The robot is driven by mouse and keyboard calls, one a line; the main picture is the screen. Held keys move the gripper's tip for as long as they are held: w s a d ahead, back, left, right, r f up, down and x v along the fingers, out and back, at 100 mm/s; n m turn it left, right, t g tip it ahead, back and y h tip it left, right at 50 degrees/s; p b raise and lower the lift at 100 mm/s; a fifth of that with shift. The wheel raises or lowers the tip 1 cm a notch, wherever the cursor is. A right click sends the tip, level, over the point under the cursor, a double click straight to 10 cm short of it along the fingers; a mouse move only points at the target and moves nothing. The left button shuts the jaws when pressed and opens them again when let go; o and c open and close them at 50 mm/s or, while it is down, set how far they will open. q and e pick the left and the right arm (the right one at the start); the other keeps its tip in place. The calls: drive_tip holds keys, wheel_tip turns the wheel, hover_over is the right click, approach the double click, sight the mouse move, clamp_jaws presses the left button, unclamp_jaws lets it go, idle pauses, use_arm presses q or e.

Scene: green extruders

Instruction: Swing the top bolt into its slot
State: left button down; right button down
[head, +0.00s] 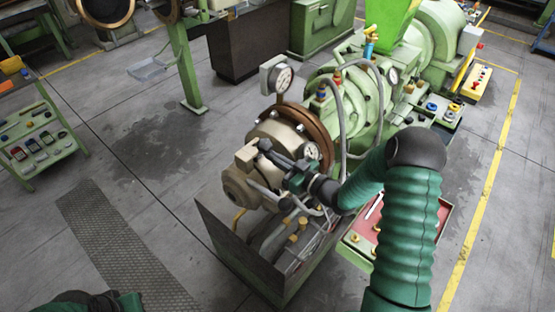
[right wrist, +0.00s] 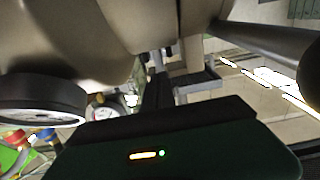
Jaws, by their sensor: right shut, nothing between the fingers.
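The green extruder (head: 325,88) ends in a round beige head (head: 272,130) with a brown flange ring (head: 312,125). A beige block (head: 246,154) sticks out at the head's upper left, beside my gripper's tip; I cannot tell whether it belongs to the top bolt. My right gripper (head: 268,148) is shut and empty, in front of the head and close to it. The bolt's slot is hidden or too small to make out. In the right wrist view the dark fingers (right wrist: 159,92) reach up under large beige metal parts (right wrist: 75,35). My left gripper is out of view.
A pressure gauge (head: 284,77) stands above the head, and a second gauge (head: 312,151) sits close by my right gripper. Grey hoses (head: 379,105) arch behind it. An open metal box (head: 245,247) lies below the head.

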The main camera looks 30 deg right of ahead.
drive_tip(key=shift+w+a+r, duration=0.1)
drive_tip(key=shift+w+a, duration=0.05)
drive_tip(key=shift+w, duration=0.05)
drive_tip(key=shift+w+a+r, duration=0.2)
drive_tip(key=shift+w+a, duration=0.05)
drive_tip(key=shift+w, duration=0.35)
drive_tip(key=v, duration=1.3)
idle(0.6)
drive_tip(key=shift+d, duration=0.1)
